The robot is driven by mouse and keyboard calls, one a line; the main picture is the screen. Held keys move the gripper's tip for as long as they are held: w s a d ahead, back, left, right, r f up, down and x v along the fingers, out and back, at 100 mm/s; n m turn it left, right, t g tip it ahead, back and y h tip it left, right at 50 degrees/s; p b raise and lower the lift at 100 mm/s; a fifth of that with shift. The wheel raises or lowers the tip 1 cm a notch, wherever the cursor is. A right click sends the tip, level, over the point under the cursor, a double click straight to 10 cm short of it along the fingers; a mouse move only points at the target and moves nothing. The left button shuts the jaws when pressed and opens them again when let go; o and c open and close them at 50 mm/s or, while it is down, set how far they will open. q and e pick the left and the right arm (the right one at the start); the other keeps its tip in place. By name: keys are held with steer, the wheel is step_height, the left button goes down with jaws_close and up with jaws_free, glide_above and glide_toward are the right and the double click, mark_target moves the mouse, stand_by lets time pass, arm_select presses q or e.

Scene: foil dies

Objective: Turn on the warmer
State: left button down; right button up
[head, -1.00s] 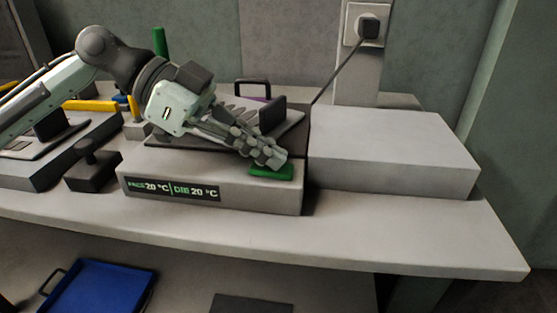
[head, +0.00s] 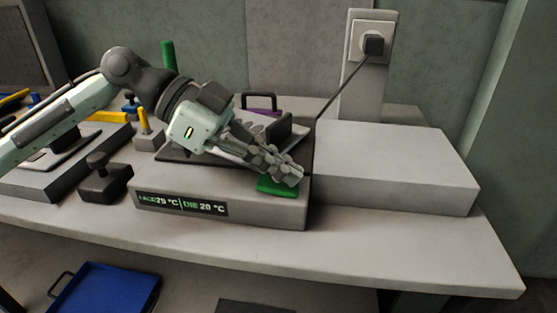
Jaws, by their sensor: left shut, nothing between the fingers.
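The warmer (head: 255,208) is a grey box on the bench with a dark top plate. The warmer's black plug (head: 374,44) is in the wall socket. My right gripper is not in view.
A plain grey block (head: 395,165) stands right of the warmer. A dark handled stamp (head: 105,178) is at its left. A die with a black handle (head: 278,130) rests on the top plate, partly hidden. A blue tray (head: 105,290) lies below the bench.

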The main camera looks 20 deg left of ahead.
arm_select(q)
steer(key=shift+a, duration=0.1)
steer(key=v, duration=1.2)
stand_by(0.4)
